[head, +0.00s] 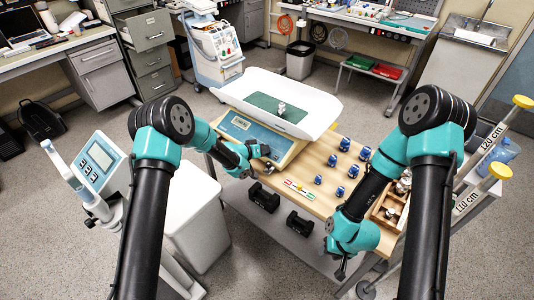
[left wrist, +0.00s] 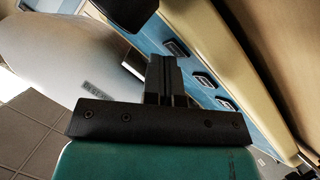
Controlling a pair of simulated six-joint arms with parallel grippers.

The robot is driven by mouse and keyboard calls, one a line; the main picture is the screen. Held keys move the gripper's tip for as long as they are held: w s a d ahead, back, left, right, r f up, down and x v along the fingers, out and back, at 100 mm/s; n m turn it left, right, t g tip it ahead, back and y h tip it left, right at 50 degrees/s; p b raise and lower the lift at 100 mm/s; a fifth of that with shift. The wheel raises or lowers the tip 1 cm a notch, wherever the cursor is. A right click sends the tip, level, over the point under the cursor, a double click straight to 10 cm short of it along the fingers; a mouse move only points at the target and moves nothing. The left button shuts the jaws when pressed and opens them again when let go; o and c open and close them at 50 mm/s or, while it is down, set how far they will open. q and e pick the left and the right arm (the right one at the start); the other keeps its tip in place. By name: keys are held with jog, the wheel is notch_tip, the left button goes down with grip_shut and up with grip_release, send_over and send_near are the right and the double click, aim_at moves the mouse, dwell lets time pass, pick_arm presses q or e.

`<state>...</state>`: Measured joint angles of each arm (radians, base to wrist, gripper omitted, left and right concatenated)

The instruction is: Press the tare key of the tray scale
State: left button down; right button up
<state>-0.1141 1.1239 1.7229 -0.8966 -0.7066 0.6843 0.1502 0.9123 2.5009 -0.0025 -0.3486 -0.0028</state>
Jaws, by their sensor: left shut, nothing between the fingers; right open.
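The tray scale has a white pan (head: 318,118) on a cream body with a blue front panel (head: 227,131) and a small display (head: 240,122). In the left wrist view the blue panel runs diagonally, and several grey keys (left wrist: 202,80) show on it. I cannot read their labels, so I cannot tell which is the tare key. My left gripper (head: 263,150) is shut and empty at the front panel; its fingers (left wrist: 167,78) show left of the keys in the wrist view. Contact cannot be told. My right gripper (head: 340,270) is open, low by the table's front edge.
A green mat (head: 262,102) with a small metal weight (head: 281,108) is in the pan. Several blue-capped vials (head: 332,160) stand on the wooden table (head: 310,205) right of the scale. A wooden box of weights (head: 388,212) is at its right. A pale column scale (head: 98,160) stands left.

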dwell(0.5)
pick_arm(q)
jog(key=shift+s+a+r, duration=0.15)
jog(key=shift+s+r, duration=0.1)
jog(key=shift+r, duration=0.4)
jog(key=r, duration=0.1)
jog(key=s+r, duration=0.1)
jog(key=r, duration=0.1)
jog(key=a+r, duration=0.1)
jog(key=shift+s+a+r, duration=0.1)
jog(key=shift+s+r, duration=0.1)
jog(key=shift+r, duration=0.1)
dwell(0.8)
